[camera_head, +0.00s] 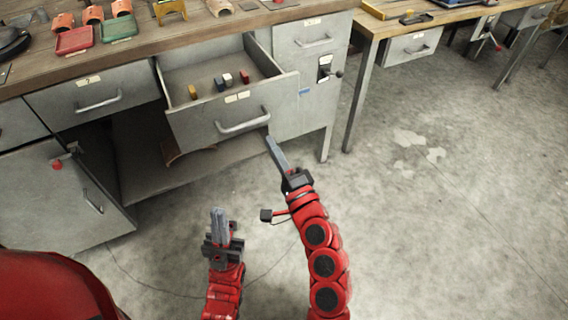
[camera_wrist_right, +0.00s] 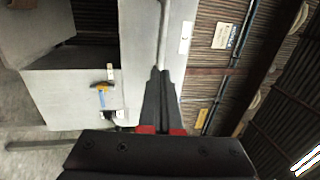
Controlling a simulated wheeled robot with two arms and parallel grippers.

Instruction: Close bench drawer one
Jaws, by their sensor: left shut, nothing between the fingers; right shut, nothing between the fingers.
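One grey metal bench drawer (camera_head: 190,127) is pulled open in the head view. It has a bar handle (camera_head: 243,121) and labels on its front, and several small coloured pieces lie inside. Its label is too small to read. My right gripper (camera_head: 271,141) is shut and empty, with its tips by the lower right part of the drawer front. In the right wrist view my shut fingers (camera_wrist_right: 161,72) point at a pale panel with a bar handle (camera_wrist_right: 163,35). I cannot tell whether they touch it. My left gripper (camera_head: 218,211) is shut and empty, low in front of the bench.
A closed drawer (camera_head: 70,98) sits left of the open one, above an open cabinet door (camera_head: 60,198). A cabinet with a lever (camera_head: 326,70) stands on the right. The wooden bench top (camera_head: 150,42) carries trays and parts. The floor (camera_head: 440,210) at right is clear.

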